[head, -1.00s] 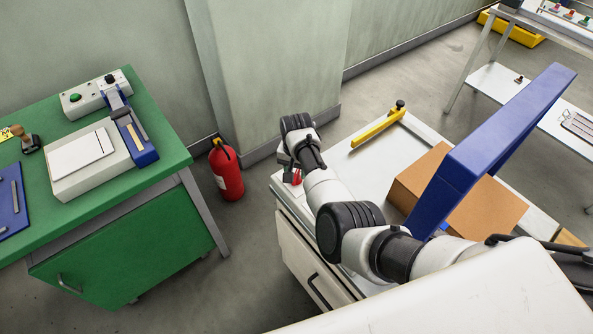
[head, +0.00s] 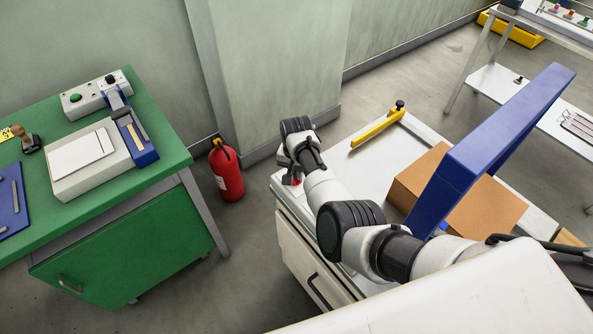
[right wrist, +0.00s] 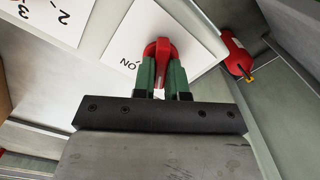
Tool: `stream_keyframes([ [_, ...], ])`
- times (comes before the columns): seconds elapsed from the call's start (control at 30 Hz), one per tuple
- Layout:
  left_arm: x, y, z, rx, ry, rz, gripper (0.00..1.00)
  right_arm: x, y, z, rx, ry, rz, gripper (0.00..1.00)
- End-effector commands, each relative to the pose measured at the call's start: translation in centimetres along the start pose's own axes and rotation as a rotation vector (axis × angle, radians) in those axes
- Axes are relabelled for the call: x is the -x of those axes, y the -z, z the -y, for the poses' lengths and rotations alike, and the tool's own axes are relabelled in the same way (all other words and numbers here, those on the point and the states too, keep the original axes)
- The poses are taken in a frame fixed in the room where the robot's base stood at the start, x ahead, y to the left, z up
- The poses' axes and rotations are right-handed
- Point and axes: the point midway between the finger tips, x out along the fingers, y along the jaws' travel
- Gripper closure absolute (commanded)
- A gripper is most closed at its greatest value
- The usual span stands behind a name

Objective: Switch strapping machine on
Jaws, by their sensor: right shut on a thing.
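The strapping machine is a white cabinet (head: 300,255) with a blue arch (head: 500,125) over its top. Its red rotary switch (right wrist: 163,47) sits on a white plate at the cabinet's corner, with the word "ON" printed beside it in the right wrist view. My right gripper (right wrist: 162,68) is shut on the red switch, its green fingers on either side of the knob. In the head view my right gripper (head: 291,180) is at the cabinet's left corner, mostly hidden by my wrist. My left gripper is not in view.
A brown box (head: 425,180) lies on the machine top under the arch, with a yellow bar (head: 378,128) near the back edge. A red fire extinguisher (head: 227,172) stands on the floor between the machine and a green workbench (head: 150,205). A pillar rises behind.

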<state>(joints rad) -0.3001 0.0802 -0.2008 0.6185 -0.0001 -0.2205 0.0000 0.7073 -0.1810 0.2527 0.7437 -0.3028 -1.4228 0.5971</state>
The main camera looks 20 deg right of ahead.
Motion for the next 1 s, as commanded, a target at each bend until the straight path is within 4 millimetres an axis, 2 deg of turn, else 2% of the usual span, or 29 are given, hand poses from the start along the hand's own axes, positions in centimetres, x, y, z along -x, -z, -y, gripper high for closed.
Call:
stream_keyframes([
  [0.27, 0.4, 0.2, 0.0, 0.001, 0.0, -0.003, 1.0, 0.1, 0.0, -0.1, -0.133, -0.001, 0.0, 1.0],
  [1.0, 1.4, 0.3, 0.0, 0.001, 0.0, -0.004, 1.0, 0.0, -0.2, -0.5, -0.817, 0.001, 0.0, 1.0],
])
